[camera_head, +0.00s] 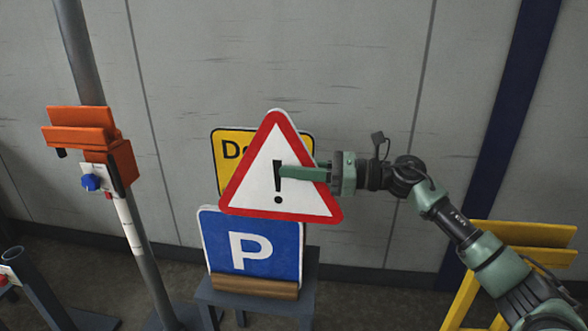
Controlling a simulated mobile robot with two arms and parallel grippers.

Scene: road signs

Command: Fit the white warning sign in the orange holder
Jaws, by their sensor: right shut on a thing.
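The white warning sign (262,185) is a triangle with a red border and a black exclamation mark, held upright in front of the other signs. My right gripper (290,172) comes in from the right and is shut on the warning sign, its green finger lying across the face. The orange holder (88,130) is a slotted bracket on a grey pole at the left, well apart from the sign. I see no sign in its slot. My left gripper is not in view.
A blue P sign (222,262) stands in a wooden rack on a grey stand (308,290). A yellow sign (228,150) is partly hidden behind the warning sign. A yellow holder (522,233) stands at the right. Another dark pole (32,285) is at the lower left.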

